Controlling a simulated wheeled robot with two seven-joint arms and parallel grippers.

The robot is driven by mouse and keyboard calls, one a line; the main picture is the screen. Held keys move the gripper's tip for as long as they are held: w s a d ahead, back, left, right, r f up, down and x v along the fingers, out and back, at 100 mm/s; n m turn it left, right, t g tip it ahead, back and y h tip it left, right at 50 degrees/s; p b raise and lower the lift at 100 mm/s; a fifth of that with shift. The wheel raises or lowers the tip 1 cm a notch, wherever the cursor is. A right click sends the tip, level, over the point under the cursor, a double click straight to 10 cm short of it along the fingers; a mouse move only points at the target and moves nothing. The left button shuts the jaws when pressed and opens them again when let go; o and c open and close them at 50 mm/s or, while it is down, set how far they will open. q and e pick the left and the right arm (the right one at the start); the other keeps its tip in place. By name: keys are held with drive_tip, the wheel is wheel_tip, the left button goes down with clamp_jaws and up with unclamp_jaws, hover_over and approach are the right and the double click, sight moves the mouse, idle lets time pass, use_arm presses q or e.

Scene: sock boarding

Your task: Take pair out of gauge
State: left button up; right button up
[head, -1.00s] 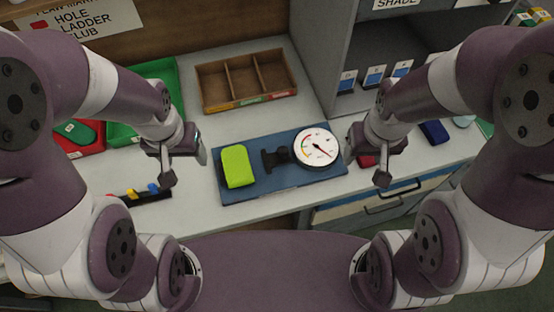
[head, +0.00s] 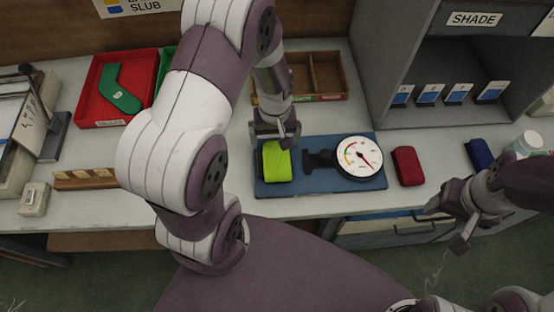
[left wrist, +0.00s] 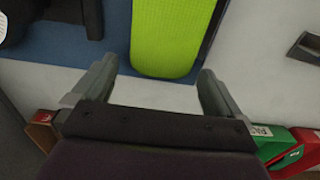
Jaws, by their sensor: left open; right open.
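The lime-green pair (head: 276,160) lies on the left part of the blue gauge board (head: 314,187), left of the gauge's dark jaw and round white dial (head: 359,157). My left gripper (head: 276,138) is open over the far edge of the pair. In the left wrist view the pair (left wrist: 168,38) lies ahead of the open fingers (left wrist: 158,72), its near end about between the fingertips, with gaps on both sides. Nothing is gripped. My right gripper (head: 447,228) is open and empty at the lower right, off the table's front edge.
A dark red block (head: 407,166) and a blue block (head: 479,153) lie right of the board. Behind stand a divided wooden box (head: 328,75) and a red tray (head: 86,107) with a green sock shape (head: 119,92). A grey shelf (head: 400,118) holds labelled cards.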

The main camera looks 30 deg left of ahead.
use_arm(q)
drive_tip(key=shift+w+f, duration=0.1)
drive_tip(key=shift+f, duration=0.75)
drive_tip(key=c, duration=1)
drive_tip(key=shift+c, duration=0.2)
